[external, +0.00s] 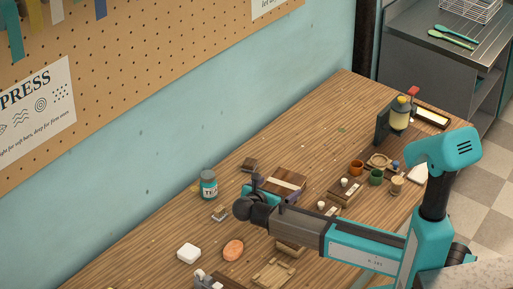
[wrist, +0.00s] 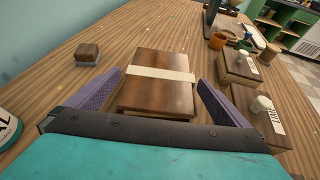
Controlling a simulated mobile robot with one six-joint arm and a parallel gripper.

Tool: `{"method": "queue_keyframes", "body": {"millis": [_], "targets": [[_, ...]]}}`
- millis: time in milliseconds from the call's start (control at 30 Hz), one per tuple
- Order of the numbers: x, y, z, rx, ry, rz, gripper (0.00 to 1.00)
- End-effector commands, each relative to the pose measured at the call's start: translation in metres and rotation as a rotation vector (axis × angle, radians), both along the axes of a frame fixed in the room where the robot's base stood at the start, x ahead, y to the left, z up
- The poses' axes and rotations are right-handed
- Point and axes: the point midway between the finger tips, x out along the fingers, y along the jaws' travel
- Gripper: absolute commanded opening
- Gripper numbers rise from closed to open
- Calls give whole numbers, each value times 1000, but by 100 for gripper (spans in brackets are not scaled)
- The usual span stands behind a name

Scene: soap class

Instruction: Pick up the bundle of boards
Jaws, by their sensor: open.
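The bundle of boards (wrist: 158,92) is a stack of dark brown wooden boards with a pale band around it. It lies flat on the wooden table (wrist: 125,50). In the wrist view it sits between and a little beyond the purple fingers of my gripper (wrist: 160,98). The fingers are spread apart, with a gap to the bundle on each side, and hold nothing. In the external view the bundle (external: 287,180) lies just beyond my gripper (external: 272,190), and its near part is partly hidden by my gripper.
A small dark wooden block (wrist: 88,54) lies left of the bundle. Wooden boxes with white knobs (wrist: 242,68) stand close on the right. A labelled jar (external: 208,184) stands on the left. Orange (external: 356,168) and green cups (external: 376,177) stand farther back. Table left of the bundle is mostly clear.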

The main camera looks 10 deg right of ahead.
Motion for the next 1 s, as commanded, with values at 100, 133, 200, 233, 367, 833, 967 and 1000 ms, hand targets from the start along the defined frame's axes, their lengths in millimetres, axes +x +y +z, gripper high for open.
{"method": "queue_keyframes", "body": {"millis": [100,133,200,233,367,833,967,1000], "targets": [[9,-8,-3,-1,0,-2,100],[11,-11,-4,-1,0,-2,100],[17,-16,-7,-1,1,-3,100],[20,-18,-9,-1,1,-1,100],[30,-24,-14,-1,0,-2,100],[34,-27,-17,0,0,0,100],[34,-27,-17,0,0,0,100],[34,-27,-17,0,0,0,100]]}}
